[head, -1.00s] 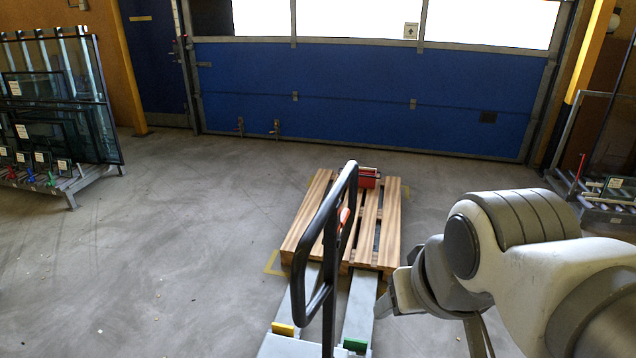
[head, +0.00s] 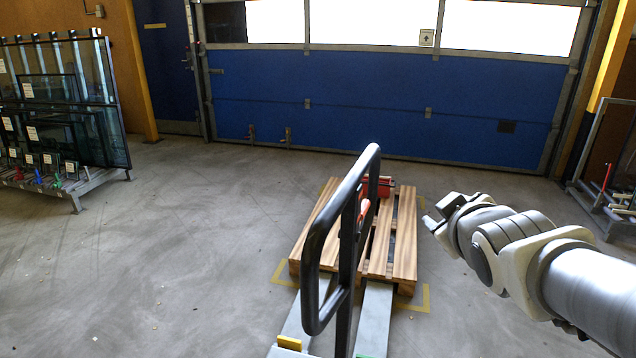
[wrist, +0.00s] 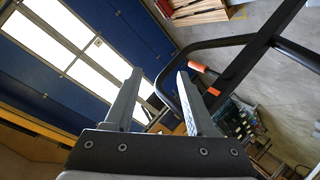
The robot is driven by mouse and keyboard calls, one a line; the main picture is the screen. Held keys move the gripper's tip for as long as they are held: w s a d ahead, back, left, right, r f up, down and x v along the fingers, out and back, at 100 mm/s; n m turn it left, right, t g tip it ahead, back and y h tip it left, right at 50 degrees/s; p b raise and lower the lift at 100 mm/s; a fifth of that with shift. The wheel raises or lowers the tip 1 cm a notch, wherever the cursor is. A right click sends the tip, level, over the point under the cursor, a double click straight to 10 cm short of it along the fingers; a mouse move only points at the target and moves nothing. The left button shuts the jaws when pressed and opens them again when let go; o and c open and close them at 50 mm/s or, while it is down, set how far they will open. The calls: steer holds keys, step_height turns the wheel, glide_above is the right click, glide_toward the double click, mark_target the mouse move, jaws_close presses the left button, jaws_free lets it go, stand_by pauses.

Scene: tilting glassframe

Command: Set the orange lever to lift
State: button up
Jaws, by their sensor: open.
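The orange lever (head: 364,209) shows as a small orange piece within the black handle loop (head: 314,252) of a pallet truck, partly hidden by the loop's bar. In the wrist view a small orange piece (wrist: 197,66) shows by the black handle, just right of the right fingertip in the picture. Which lever position it is in, I cannot tell. My gripper (head: 431,222) is to the right of the handle in the head view. In the wrist view my gripper (wrist: 159,77) is open, with nothing between its fingers.
A wooden pallet (head: 404,240) with a red object (head: 378,187) on it lies over the truck's forks. A glass rack (head: 75,188) stands at left, another frame (head: 607,180) at right. A blue door (head: 380,115) closes the back. Floor at left is clear.

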step_height(320, 180, down, 14)
steer(key=w+a+n+t+y+b, duration=0.25)
steer(key=n+t+y+b, duration=0.5)
steer(key=n+b, duration=0.7)
steer(key=shift+m+g+y, duration=0.35)
steer(key=shift+g+y, duration=0.2)
steer(key=shift+g, duration=0.4)
steer(key=p+x, duration=0.1)
steer(key=x, duration=0.4)
steer(key=p+x, duration=0.2)
steer(key=x, duration=0.4)
steer(key=p+x, duration=0.1)
steer(key=x, duration=0.5)
steer(key=shift+w+f+p, duration=0.15)
steer(key=shift+f+p, duration=0.1)
steer(key=shift+p, duration=0.15)
jaws_close()
